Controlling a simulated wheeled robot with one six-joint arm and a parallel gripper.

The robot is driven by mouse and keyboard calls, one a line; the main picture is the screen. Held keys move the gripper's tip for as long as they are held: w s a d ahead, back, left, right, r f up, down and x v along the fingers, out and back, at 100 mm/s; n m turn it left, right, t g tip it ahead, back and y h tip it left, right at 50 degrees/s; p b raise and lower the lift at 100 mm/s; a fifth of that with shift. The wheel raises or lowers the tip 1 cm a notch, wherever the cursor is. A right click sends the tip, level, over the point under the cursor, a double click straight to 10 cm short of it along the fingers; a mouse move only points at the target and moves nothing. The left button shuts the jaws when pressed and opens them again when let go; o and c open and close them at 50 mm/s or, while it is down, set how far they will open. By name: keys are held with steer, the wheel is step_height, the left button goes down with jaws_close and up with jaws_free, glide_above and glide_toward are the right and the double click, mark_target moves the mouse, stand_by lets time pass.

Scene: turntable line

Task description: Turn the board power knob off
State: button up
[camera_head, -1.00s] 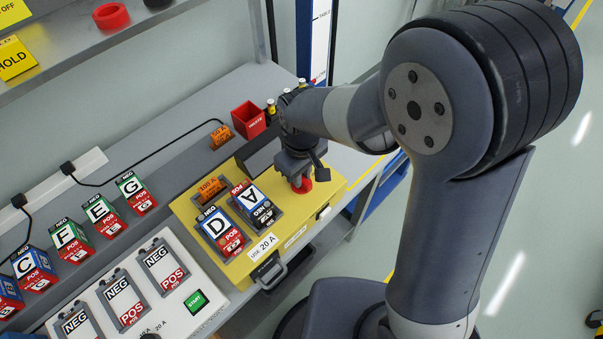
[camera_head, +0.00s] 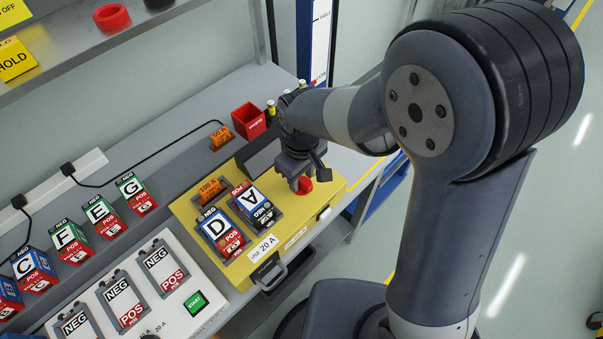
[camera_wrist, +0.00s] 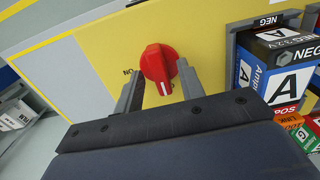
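The red board power knob (camera_wrist: 158,63) is on the yellow board (camera_wrist: 100,42), with a white pointer mark on its lower part in the wrist view. An ON label, seen upside down, is to its left. My gripper (camera_wrist: 159,74) is open, one fingertip on each side of the knob, with a small gap showing at both sides. In the head view my gripper (camera_head: 296,184) points down over the board's right part. The knob (camera_head: 305,185) is partly hidden there by a finger.
Battery blocks D (camera_head: 216,228) and A (camera_head: 251,203) sit in the board close to the knob. A red bin (camera_head: 248,120) stands behind. A white panel (camera_head: 215,290) with several slots and a green START button (camera_head: 195,303) lies front left.

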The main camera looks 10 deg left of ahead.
mark_target(302, 179)
step_height(302, 179, up, 11)
stand_by(0.6)
steer(key=shift+f, duration=0.15)
step_height(302, 179, down, 11)
steer(key=shift+r, duration=0.1)
stand_by(0.3)
steer(key=shift+r, duration=0.1)
stand_by(0.4)
